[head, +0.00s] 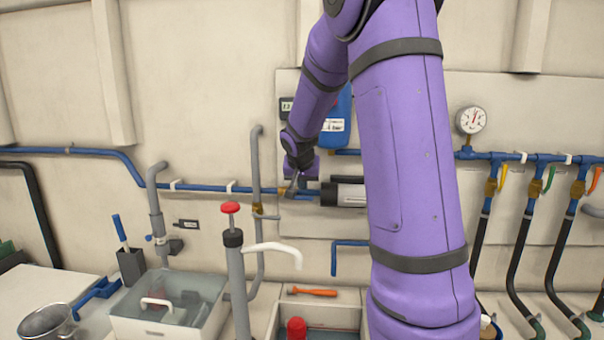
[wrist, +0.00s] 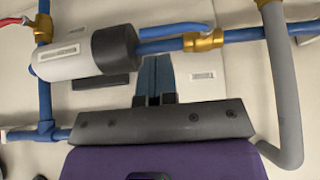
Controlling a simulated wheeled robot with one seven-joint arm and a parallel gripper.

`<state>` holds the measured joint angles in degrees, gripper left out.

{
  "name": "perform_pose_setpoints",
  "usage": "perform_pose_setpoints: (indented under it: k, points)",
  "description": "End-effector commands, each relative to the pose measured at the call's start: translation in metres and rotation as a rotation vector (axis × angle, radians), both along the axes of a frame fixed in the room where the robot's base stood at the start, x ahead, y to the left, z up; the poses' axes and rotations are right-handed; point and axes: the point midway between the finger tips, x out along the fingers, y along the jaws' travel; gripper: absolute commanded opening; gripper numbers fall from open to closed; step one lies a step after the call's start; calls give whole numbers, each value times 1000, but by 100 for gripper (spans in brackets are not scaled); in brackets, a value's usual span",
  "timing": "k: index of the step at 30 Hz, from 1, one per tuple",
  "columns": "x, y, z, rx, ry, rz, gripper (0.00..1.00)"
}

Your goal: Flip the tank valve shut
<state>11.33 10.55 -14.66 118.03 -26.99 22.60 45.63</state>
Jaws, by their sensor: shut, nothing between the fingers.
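A brass valve (head: 283,188) sits on the blue pipe left of the pump in the head view. In the wrist view this brass valve (wrist: 203,40) has a blue lever (wrist: 175,31) lying nearly along the pipe toward the pump. I cannot read a label naming it as the tank valve. My gripper (head: 292,184) is at the pipe between valve and pump. In the wrist view my gripper (wrist: 156,62) is shut and empty, its tips close to the pipe beside the lever. I cannot tell whether they touch. My arm hides part of the wall.
The pump (head: 348,195) is just right of the gripper, with a blue tank (head: 338,118) above it. A grey pipe (head: 257,160) rises on the left. A red-handled hand pump (head: 235,250) stands in front. Several coloured-handle valves and a gauge (head: 471,120) are at right.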

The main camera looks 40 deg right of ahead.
Motion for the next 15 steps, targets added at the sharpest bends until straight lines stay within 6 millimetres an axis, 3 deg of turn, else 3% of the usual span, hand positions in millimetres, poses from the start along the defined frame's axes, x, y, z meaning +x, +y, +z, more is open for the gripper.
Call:
perform_pose_setpoints:
  k: [6,15]
  points:
    - [13,-15,-30,1,2,-1,0]
    - [20,-22,-45,0,0,0,0]
